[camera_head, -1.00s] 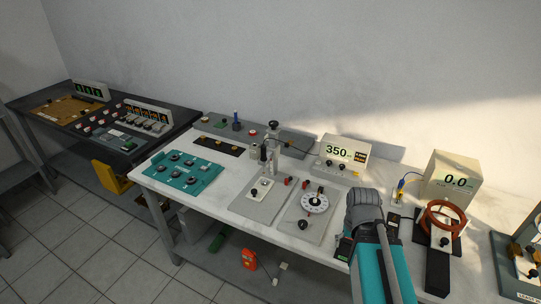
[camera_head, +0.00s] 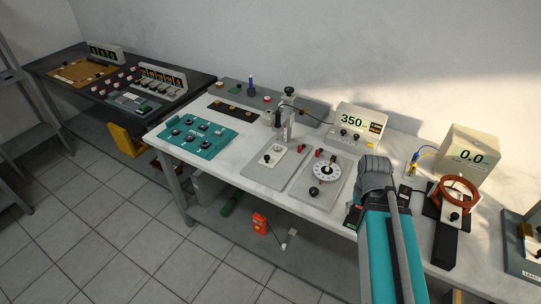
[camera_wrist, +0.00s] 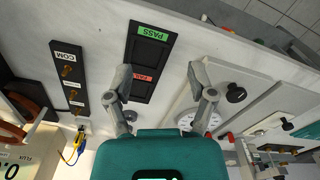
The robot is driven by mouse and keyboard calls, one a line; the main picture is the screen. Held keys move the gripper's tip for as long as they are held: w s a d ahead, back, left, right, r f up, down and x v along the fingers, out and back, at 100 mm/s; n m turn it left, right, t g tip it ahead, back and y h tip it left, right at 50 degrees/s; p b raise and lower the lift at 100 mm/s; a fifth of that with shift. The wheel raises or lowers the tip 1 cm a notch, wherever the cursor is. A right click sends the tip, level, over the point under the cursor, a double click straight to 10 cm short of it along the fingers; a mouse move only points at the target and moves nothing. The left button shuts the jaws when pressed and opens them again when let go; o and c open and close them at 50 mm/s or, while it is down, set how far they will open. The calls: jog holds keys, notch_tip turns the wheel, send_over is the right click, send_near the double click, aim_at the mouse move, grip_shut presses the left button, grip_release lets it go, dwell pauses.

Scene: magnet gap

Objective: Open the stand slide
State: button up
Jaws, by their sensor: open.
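The post is beyond the clear part of the wrist view. My gripper (camera_wrist: 158,74) is open and empty in the wrist view, its two grey fingers spread above the bench at a dark PASS/FAIL panel (camera_wrist: 142,97). In the head view my arm hides the fingers, to the right of the stand.
A white dial plate (camera_head: 326,170) lies between the stand and my arm. A copper-coloured coil (camera_head: 437,190) on a black base and a 0.0 meter (camera_head: 470,152) stand to the right. A teal panel (camera_head: 198,134) lies at the left. Bare bench shows near the front edge.

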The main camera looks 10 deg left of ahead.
jog(key=w+a+r+n+t+p, duration=0.2)
jog(key=w+a+r+p, duration=0.15)
jog(key=w+a, duration=0.9)
jog(key=n+t+y+p, duration=0.2)
jog(key=n+p, duration=0.1)
send_near(267, 157)
jog(key=a+v, duration=0.1)
jog(key=v, duration=0.3)
jog(key=shift+d+r, duration=0.25)
jog(key=shift+d, duration=0.2)
jog(key=shift+w+f+b, duration=0.1)
jog(key=shift+f+b, duration=0.05)
jog(key=shift+b, duration=0.2)
jog(key=b+x, duration=1.2)
jog(key=x, duration=0.1)
jog(key=shift+f, duration=0.25)
grip_shut()
